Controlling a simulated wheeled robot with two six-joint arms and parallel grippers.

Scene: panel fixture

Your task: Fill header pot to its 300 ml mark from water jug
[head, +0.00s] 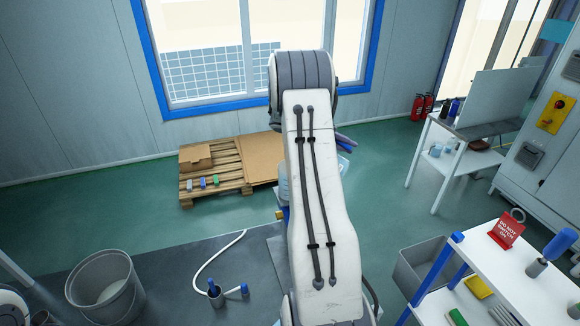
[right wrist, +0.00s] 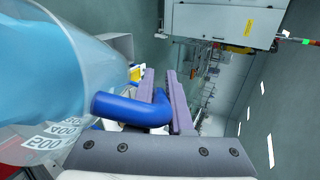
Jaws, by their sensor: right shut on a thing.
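The water jug (right wrist: 60,90) is clear, with blue water inside and printed scale numbers, and fills the left of the right wrist view. My right gripper (right wrist: 160,80) is shut on its bent blue handle (right wrist: 135,108). In the head view the jug (head: 283,182) shows only as a clear edge behind my right arm, and the gripper's fingers (head: 346,141) stick out beside the arm. I cannot make out the header pot for certain; my arm hides the middle of the head view. The jug's tilt is not clear. My left gripper is not in view.
A grey bucket (head: 108,288) stands at lower left, near a white hose (head: 212,255) with blue fittings. A pallet (head: 220,165) with cardboard lies by the window. At right are a white shelf (head: 520,275) with a red sign (head: 507,230), and a grey bin (head: 420,268).

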